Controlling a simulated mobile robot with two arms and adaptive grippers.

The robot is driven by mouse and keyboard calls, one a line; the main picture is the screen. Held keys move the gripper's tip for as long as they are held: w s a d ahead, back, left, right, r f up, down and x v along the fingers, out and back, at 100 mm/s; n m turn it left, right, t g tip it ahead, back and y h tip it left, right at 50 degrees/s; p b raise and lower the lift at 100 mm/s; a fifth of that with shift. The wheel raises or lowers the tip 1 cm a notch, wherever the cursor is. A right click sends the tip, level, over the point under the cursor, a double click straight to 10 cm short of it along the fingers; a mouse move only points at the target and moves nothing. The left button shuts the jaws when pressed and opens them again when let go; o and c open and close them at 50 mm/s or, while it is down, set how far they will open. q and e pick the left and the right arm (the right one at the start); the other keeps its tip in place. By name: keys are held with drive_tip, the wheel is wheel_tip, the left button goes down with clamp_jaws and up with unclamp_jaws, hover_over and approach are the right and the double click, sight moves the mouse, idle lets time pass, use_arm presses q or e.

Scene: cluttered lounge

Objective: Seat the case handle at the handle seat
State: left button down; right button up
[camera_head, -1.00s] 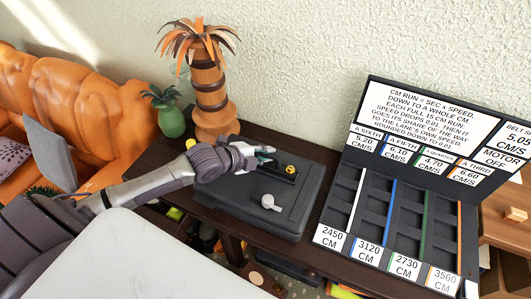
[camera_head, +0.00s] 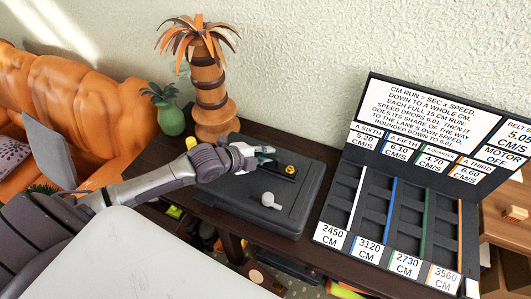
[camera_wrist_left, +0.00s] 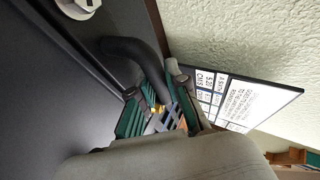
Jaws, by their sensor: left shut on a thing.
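The dark grey case (camera_head: 245,214) lies flat on a dark brown table. The handle seat cannot be made out clearly. My right gripper is out of view.
An open black box (camera_head: 350,165) with sign panels and slotted lanes stands on the right. A palm-shaped ornament (camera_head: 211,100) and a green pineapple-like vase (camera_head: 171,121) stand behind my arm. An orange sofa (camera_head: 75,110) is at the left; a textured wall lies behind.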

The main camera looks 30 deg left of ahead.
use_arm(q)
drive_tip(key=shift+f, duration=0.45)
drive_tip(key=c, duration=1.1)
unclamp_jaws()
drive_tip(key=v, duration=1)
drive_tip(key=shift+s+a, duration=0.15)
drive_tip(key=shift+s, duration=0.1)
drive_tip(key=shift+s+a+r, duration=0.2)
drive_tip(key=shift+s+r, duration=0.3)
drive_tip(key=shift+r, duration=0.05)
